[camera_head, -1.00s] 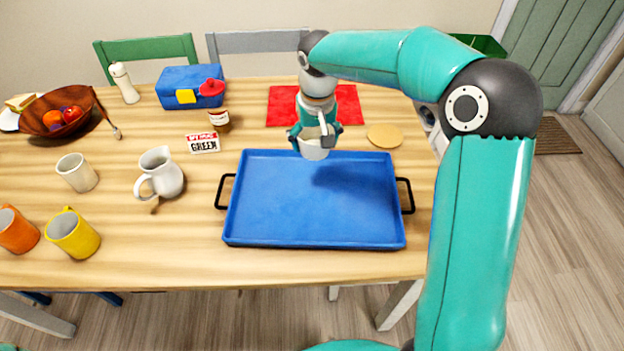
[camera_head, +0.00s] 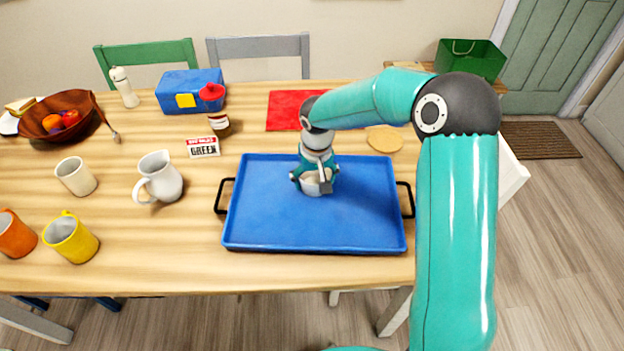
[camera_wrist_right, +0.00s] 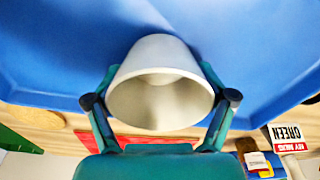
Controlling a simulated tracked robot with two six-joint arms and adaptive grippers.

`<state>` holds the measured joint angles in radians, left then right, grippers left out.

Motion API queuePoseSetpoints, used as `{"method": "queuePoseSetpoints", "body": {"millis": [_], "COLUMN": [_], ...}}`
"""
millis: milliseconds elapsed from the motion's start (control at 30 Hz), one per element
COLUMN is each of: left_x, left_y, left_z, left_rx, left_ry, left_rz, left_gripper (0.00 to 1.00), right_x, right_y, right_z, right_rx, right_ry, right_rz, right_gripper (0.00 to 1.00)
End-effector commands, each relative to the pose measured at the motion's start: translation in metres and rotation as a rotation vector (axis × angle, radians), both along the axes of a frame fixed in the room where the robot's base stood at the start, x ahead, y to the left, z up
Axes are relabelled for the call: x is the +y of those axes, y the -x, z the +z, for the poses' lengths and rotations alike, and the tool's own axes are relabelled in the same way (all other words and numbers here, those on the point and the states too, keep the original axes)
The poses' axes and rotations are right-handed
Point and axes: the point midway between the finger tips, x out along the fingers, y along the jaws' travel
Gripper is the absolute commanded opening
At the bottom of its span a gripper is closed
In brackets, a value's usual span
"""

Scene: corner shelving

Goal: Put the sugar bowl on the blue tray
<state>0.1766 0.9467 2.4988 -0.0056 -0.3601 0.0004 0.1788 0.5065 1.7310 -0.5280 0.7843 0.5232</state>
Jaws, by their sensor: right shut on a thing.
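The sugar bowl (camera_head: 312,187) is a small white round vessel, low over the middle of the blue tray (camera_head: 262,225). My right gripper (camera_head: 315,180) is shut on it from above. In the right wrist view the bowl (camera_wrist_right: 160,58) sits between the two fingers of the gripper (camera_wrist_right: 160,100), with the blue tray (camera_wrist_right: 60,50) behind it. I cannot tell whether the bowl's base touches the tray. The tray has black handles and holds nothing else. My left gripper is not in view.
A white jug (camera_head: 160,178), a yellow mug (camera_head: 71,238), an orange mug (camera_head: 17,233) and a white cup (camera_head: 76,176) stand to the left. A sign (camera_head: 203,147) and a jar (camera_head: 220,126) stand behind the tray. A red mat (camera_head: 283,110) and a round coaster (camera_head: 384,139) lie at the back.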

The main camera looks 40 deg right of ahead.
Motion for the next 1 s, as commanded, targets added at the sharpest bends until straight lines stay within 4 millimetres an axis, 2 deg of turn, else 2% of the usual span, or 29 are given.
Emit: {"method": "queuePoseSetpoints", "body": {"millis": [133, 167, 267, 733, 867, 1000], "left_x": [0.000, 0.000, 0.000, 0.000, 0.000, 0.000], "left_y": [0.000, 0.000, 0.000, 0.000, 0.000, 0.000], "left_z": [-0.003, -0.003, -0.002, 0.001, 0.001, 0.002], "left_rx": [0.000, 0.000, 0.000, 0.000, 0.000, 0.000], "left_ry": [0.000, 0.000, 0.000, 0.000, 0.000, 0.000], "left_rz": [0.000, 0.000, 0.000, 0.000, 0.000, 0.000], "left_gripper": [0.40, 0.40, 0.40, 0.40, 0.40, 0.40], "right_x": [0.000, 0.000, 0.000, 0.001, 0.001, 0.003], "right_y": [0.000, 0.000, 0.000, 0.000, 0.001, 0.003], "right_z": [-0.002, -0.002, -0.001, 0.004, 0.020, 0.047], "right_rx": [-0.001, 0.000, 0.000, -0.001, -0.004, -0.005], "right_ry": [0.000, 0.000, 0.000, 0.000, 0.001, 0.000], "right_rz": [0.000, 0.000, 0.000, 0.001, -0.001, 0.001], "right_gripper": [0.36, 0.82, 0.99, 1.00, 1.00, 1.00]}}
